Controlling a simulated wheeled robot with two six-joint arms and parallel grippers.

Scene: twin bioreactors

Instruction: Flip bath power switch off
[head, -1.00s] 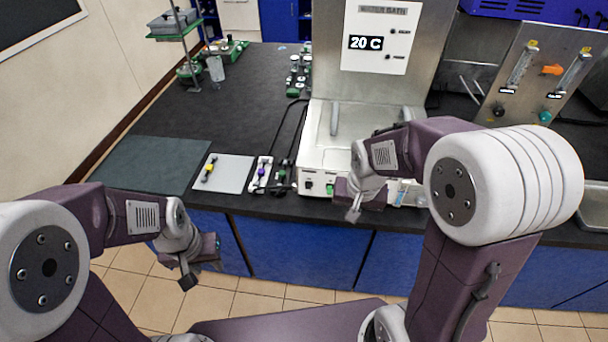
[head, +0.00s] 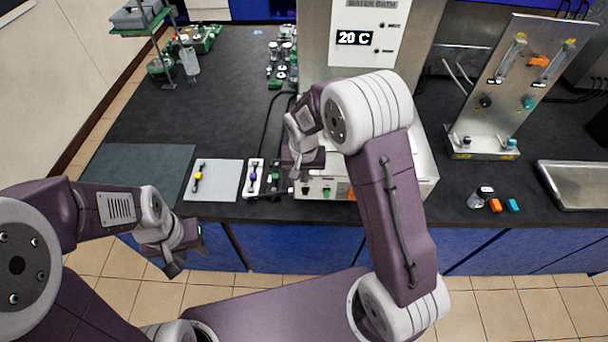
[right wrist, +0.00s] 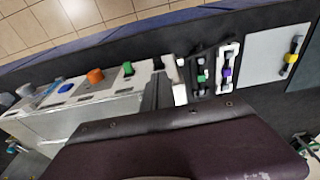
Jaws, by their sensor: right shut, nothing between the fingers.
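The water bath (head: 420,165) is a steel box with a "20 C" display above it. Its front panel (head: 315,187) carries a green switch (head: 327,193) and an orange control (head: 351,194). The right wrist view shows the green switch (right wrist: 128,69), the orange knob (right wrist: 95,76) and a blue part (right wrist: 67,88). My right gripper (head: 297,174) is shut and empty at the left end of the bath's front. In the wrist view its fingers (right wrist: 158,90) are close beside the green switch; contact cannot be told. My left gripper (head: 174,264) hangs in front of the bench; its jaw state is unclear.
Left of the bath lie a dark tool rack (head: 274,180), a white rack with a purple part (head: 253,180) and a pale mat (head: 228,166) with a yellow-handled tool (head: 198,177). Small caps (head: 495,205) lie right, near a metal tray (head: 582,190).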

